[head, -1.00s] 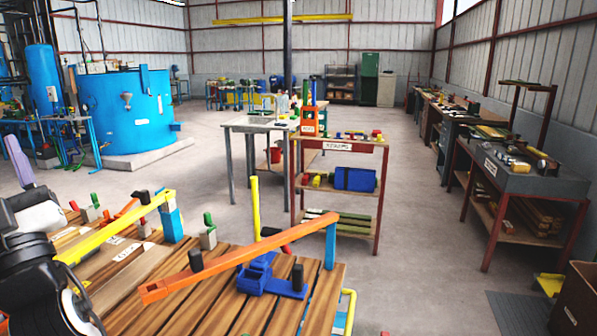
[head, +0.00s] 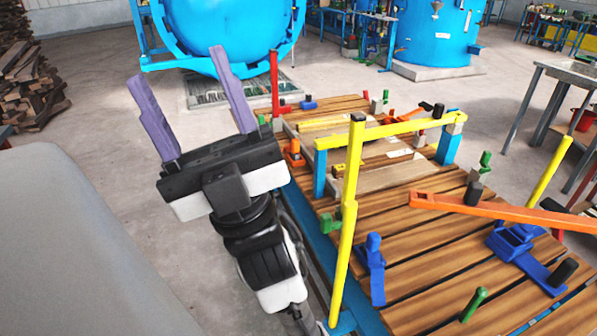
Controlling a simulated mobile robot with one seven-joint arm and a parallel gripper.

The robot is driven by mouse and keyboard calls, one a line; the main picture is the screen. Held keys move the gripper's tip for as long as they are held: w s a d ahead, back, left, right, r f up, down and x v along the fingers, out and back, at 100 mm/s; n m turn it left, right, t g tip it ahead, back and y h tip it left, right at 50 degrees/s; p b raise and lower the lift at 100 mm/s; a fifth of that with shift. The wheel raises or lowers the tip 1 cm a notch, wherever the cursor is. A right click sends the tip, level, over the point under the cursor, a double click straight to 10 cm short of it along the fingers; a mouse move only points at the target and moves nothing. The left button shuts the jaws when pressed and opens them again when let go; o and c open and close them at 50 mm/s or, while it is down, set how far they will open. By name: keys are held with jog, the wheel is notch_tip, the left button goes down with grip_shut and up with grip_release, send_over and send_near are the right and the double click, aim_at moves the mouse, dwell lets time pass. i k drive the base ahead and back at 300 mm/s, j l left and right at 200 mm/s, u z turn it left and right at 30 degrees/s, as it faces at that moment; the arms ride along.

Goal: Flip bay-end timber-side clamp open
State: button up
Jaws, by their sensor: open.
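My gripper (head: 178,68) is open and empty, with two purple fingers spread apart. It is left of a slatted wooden trolley (head: 425,245) and apart from it. The trolley carries several small clamps. Along its left edge are an orange clamp (head: 293,153), a green one (head: 330,224) and a blue one (head: 374,268) with a raised knob. At the far end is another blue one (head: 308,103). On the right are a blue clamp block (head: 515,240) and a green handle (head: 474,304). I cannot tell which is the bay-end timber-side clamp.
A yellow post (head: 347,225) stands at the trolley's left edge; a yellow bar (head: 385,131) and an orange bar (head: 500,212) cross above the deck. A red post (head: 275,85) stands at the far end. Stacked timber (head: 30,85) lies far left. The floor between is clear.

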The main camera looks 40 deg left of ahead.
aim_at(326, 225)
jog(key=u, duration=1)
jog(key=l+u, duration=0.3)
jog(key=k+l+u, duration=0.15)
jog(key=l+u, duration=0.15)
jog(key=k+l+u, duration=0.15)
jog(key=l+u, duration=0.2)
jog(key=k+l+u, duration=0.3)
jog(key=i+l, duration=0.1)
jog(key=i, duration=0.5)
